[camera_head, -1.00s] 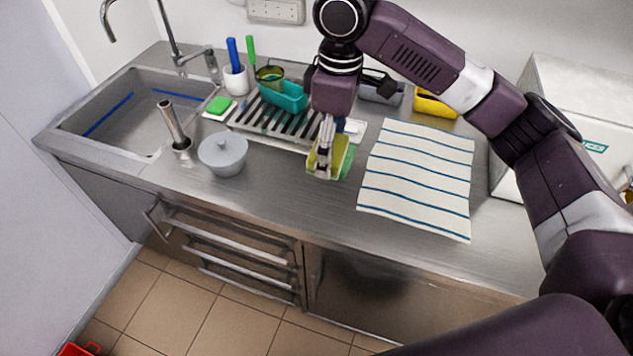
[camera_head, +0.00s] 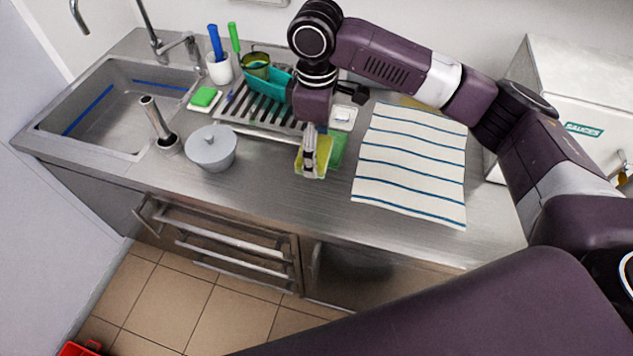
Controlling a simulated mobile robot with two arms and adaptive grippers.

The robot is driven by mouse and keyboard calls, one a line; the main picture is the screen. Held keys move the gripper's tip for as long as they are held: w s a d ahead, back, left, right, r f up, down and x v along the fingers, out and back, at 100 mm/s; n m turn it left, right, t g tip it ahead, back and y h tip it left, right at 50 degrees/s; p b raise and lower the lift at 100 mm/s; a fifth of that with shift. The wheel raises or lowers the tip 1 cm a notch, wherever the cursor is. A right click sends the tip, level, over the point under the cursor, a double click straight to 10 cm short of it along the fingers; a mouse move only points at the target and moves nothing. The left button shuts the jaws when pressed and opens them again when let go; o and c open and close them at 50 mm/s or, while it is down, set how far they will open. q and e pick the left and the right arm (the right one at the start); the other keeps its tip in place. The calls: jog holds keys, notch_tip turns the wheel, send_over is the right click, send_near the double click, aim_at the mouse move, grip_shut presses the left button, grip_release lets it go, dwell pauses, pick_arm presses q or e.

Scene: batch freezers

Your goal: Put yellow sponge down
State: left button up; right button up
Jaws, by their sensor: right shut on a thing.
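The yellow sponge (camera_head: 314,170) is between the fingers of my right gripper (camera_head: 309,160), which is shut on it. It is over the steel counter (camera_head: 275,190), just left of the striped towel. I cannot tell whether its lower edge touches the counter. A green piece (camera_head: 338,148) shows right behind it; whether it is part of the sponge or a separate thing is unclear. My left gripper is not in view.
The striped towel (camera_head: 412,165) lies to the right, and a grey lidded pot (camera_head: 211,150) stands to the left. Behind are a drying rack (camera_head: 240,113), a teal container (camera_head: 272,84) and a green sponge (camera_head: 204,97). The sink (camera_head: 105,125) is far left. Counter in front is clear.

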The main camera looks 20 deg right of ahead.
notch_tip(320, 180, down, 4)
jog(key=f, duration=0.1)
jog(key=p, duration=0.2)
send_over(317, 193)
notch_tip(317, 193, down, 4)
jog(key=shift+r, duration=0.2)
jog(key=shift+f, duration=0.3)
notch_tip(317, 193, down, 3)
jog(key=shift+r+p, duration=0.1)
jog(key=shift+p, duration=0.75)
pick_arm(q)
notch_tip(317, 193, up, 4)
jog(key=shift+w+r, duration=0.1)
pick_arm(e)
jog(key=shift+f, duration=0.45)
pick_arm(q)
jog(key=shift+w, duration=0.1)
pick_arm(e)
jog(key=o, duration=1)
jog(key=shift+f, duration=0.1)
